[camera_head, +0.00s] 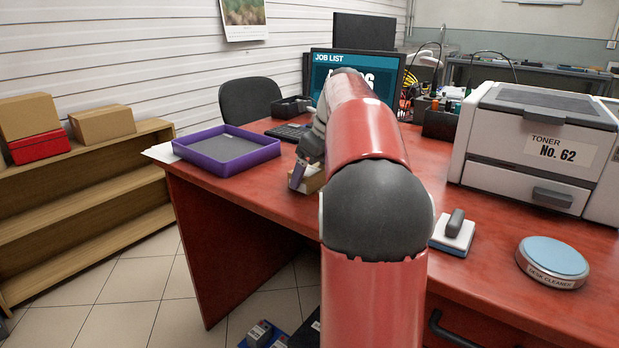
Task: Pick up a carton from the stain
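My red arm reaches away over the red desk, and my gripper (300,172) is at its far end, pointing down. A small tan carton (313,184) is on the desk right at the gripper's fingers, partly hidden by them and by the arm. I cannot tell whether the fingers are around it, touching it or closed on it. No stain shows; the desk surface behind my arm is hidden.
A purple-rimmed tray (227,163) lies left of the gripper. A printer (541,140), a sponge-like block (454,231) and a desk cleaner tin (552,262) stand right. Boxes (102,124) sit on a wooden shelf (75,215).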

